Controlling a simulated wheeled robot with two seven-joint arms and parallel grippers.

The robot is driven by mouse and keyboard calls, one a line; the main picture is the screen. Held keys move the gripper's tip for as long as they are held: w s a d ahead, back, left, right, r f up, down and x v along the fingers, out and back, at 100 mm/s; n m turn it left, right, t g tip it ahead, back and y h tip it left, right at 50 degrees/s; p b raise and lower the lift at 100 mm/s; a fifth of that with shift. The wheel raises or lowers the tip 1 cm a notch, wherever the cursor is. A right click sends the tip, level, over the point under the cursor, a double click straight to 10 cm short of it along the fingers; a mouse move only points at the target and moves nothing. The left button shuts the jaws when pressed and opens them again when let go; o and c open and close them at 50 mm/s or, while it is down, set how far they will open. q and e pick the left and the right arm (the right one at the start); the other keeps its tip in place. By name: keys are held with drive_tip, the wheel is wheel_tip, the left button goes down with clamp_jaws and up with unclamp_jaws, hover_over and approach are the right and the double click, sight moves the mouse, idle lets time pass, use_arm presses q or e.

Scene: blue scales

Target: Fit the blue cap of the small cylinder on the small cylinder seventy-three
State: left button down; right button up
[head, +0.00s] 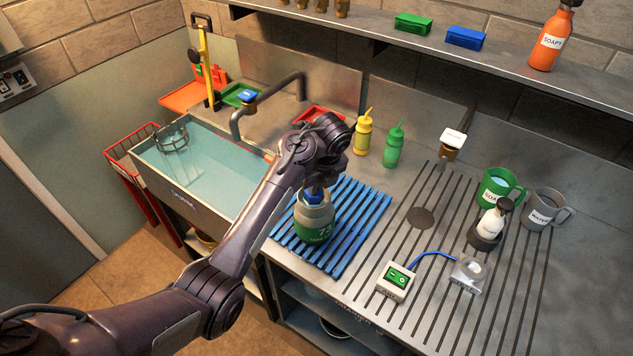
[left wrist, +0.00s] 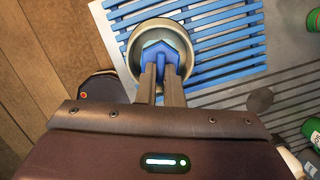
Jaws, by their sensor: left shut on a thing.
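The small cylinder seventy-three (head: 315,219) stands upright on the blue slatted mat (head: 358,213). It is grey with a green lower band marked 73. The blue cap (head: 314,196) is at the cylinder's top opening, under my left gripper (head: 318,184). In the left wrist view the cap (left wrist: 158,50) looks hexagonal and lies inside the round rim of the cylinder (left wrist: 134,68). The two fingers of my left gripper (left wrist: 161,72) are shut on the cap. I cannot tell whether the cap is fully seated. My right gripper is not in view.
A sink with water (head: 200,165) lies to the left. Yellow (head: 363,134) and green (head: 394,146) bottles stand behind the mat.

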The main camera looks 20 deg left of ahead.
use_arm(q)
drive_tip(key=shift+f, duration=0.15)
drive_tip(key=c, duration=1.5)
unclamp_jaws()
drive_tip(key=shift+d, duration=0.1)
